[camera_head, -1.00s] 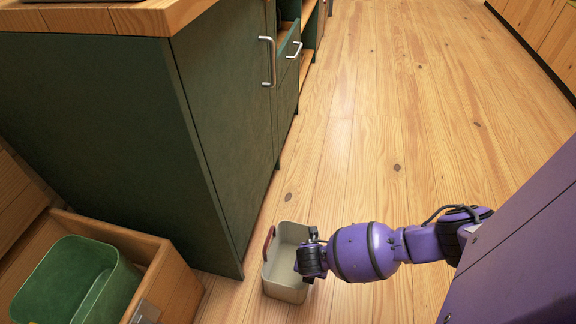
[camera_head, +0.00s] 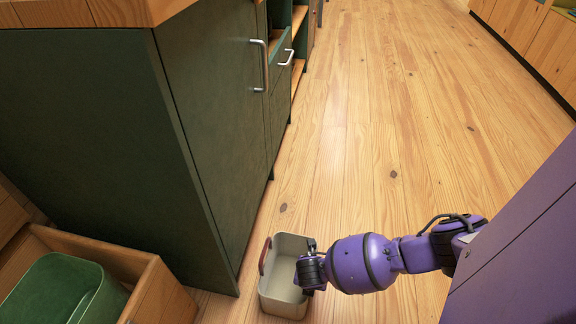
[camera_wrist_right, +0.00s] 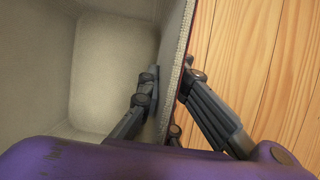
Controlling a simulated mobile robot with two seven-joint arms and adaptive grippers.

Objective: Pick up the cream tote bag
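The cream tote bag (camera_head: 288,300) is an open-topped, box-shaped bag with a dark red handle on its left rim. It is upright beside the green cabinet's lower corner, low near the wooden floor; I cannot tell if its base touches. My right gripper (camera_head: 312,270) is at its right rim. In the right wrist view, the bag's wall (camera_wrist_right: 172,75) runs between the fingers of the right gripper (camera_wrist_right: 170,80), one inside and one outside, closed on it. The bag's inside looks empty. My left gripper is not in view.
A dark green cabinet (camera_head: 90,130) stands close to the bag's left. A wooden box (camera_head: 165,298) holding a green bin (camera_head: 60,290) is at the lower left. The wooden floor (camera_head: 370,120) is clear ahead, with wooden cabinets (camera_head: 530,40) at the far right.

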